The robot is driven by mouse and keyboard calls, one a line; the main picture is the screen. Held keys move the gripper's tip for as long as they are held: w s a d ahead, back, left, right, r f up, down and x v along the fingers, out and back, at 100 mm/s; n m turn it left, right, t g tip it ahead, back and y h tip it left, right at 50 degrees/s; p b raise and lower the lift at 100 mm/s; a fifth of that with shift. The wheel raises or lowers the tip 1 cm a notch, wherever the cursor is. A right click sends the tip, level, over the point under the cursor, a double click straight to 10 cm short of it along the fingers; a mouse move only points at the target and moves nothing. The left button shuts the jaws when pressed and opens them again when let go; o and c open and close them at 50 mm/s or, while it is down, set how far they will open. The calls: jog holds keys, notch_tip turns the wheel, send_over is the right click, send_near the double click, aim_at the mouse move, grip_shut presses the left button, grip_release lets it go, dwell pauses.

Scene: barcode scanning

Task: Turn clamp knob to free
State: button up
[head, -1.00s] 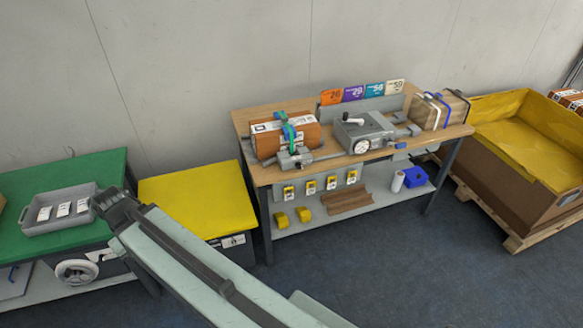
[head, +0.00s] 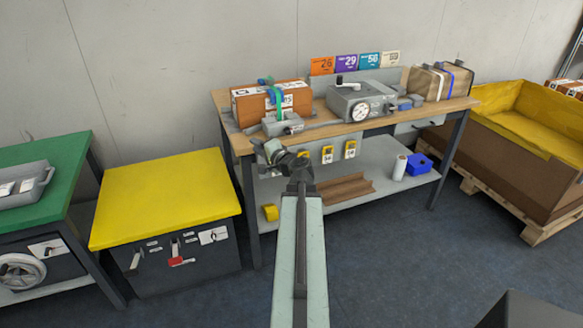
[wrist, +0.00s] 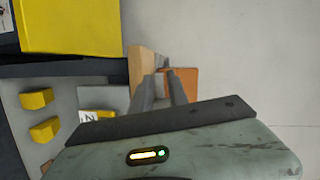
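An orange-brown box (head: 248,107) with white labels sits at the left of the wooden workbench (head: 240,143). A green-and-blue part (head: 275,97) stands at its front. Below it is a grey clamp-like block (head: 283,124) with a bar to its right. I cannot make out for certain which part is the clamp knob. To the right is a grey machine (head: 352,103) with a white dial and a dark-tipped lever. My gripper (head: 272,150) is at the bench's front edge, below and in front of the block, with no contact visible.
A yellow-topped cabinet (head: 165,195) and a green table (head: 45,180) stand left. Below the bench top, a shelf holds yellow pieces (head: 270,212), a blue bin (head: 419,164) and a white roll (head: 400,167). A yellow-lined crate (head: 500,150) stands right. The floor in front is clear.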

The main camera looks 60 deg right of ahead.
aim_at(289, 134)
jog(key=s+d+f+m+g+h+b, duration=0.15)
jog(key=s+d+m+h, duration=0.35)
jog(key=s+d, duration=0.55)
jog(key=x, duration=0.7)
jog(key=shift+w+t+b, duration=0.3)
jog(key=shift+t+b, duration=0.05)
grip_shut()
jog(key=shift+a, duration=0.2)
jog(key=shift+d, duration=0.1)
